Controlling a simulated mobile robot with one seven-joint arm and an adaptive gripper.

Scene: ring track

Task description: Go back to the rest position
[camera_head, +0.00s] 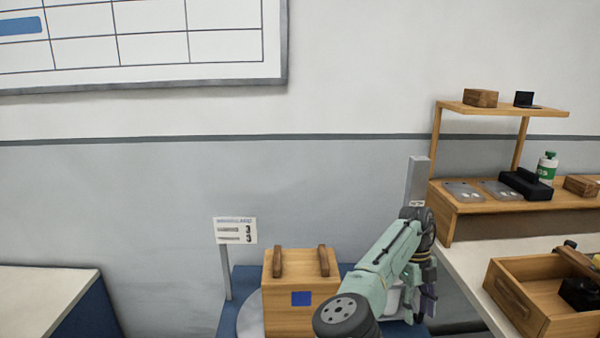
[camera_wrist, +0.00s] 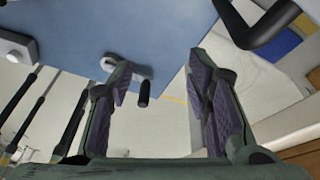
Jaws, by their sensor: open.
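My gripper (camera_head: 420,296) hangs at the end of my green arm in the head view, just right of a wooden box. In the wrist view my gripper (camera_wrist: 165,90) has its two purple-padded fingers spread wide with nothing held between them. Beyond the fingers is a blue surface (camera_wrist: 150,30) with a dark peg (camera_wrist: 144,94) on a white round mount. The wooden box (camera_head: 290,290) has two brown handles on top and a blue square on its front. My arm hides part of the area behind and right of the box.
A small sign (camera_head: 236,231) stands on a post left of the box. At right, a white counter (camera_head: 470,265) carries an open wooden crate (camera_head: 555,318) with dark items. A wooden shelf (camera_head: 510,109) rises behind it. A pale-topped table (camera_head: 40,290) is at left.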

